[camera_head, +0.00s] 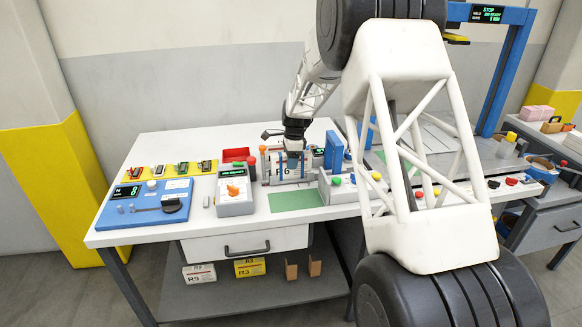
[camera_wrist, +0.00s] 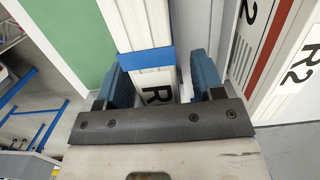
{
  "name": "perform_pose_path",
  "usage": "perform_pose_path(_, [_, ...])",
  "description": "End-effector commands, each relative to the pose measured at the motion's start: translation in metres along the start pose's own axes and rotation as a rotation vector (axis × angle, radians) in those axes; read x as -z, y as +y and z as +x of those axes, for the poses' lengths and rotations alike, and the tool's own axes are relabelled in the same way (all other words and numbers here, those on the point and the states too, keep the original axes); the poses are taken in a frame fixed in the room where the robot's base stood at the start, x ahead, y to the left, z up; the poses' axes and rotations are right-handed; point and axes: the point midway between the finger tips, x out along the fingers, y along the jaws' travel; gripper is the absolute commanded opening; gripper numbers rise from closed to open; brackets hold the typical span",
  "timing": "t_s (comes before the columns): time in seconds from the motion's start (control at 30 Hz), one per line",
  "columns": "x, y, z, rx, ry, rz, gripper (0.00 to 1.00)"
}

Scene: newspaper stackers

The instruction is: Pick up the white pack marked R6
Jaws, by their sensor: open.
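The white pack marked R6 (camera_head: 279,169) stands on the table, on the far side of the green mat, with large black lettering facing the front. My gripper (camera_head: 292,155) is at its top and hides part of it. In the wrist view the white pack (camera_wrist: 143,28) has a blue band and a black R, with the rest of its marking hidden by the gripper. My gripper (camera_wrist: 160,84) is open, with one blue finger on each side of the pack. I cannot tell whether either finger touches it.
White packs marked R2 (camera_wrist: 298,65) stand close on the right in the wrist view. A green mat (camera_head: 296,200) lies clear in front. A grey control box (camera_head: 235,190), red bin (camera_head: 236,155) and blue upright plate (camera_head: 333,150) are nearby. R9 (camera_head: 199,273) and R3 (camera_head: 249,267) packs sit below.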

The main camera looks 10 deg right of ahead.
Motion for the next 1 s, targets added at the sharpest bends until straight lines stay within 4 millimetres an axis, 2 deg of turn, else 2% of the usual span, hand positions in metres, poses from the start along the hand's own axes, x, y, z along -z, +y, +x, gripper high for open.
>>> perform_pose_path(0.53, [0.0001, 0.0002, 0.0007, 0.000, 0.000, 0.000, 0.62])
perform_pose_path(0.93, [0.0001, 0.0002, 0.0007, -0.001, 0.000, 0.000, 0.01])
perform_pose_path(1.0, [0.0001, 0.0000, 0.0001, 0.000, 0.000, 0.000, 0.00])
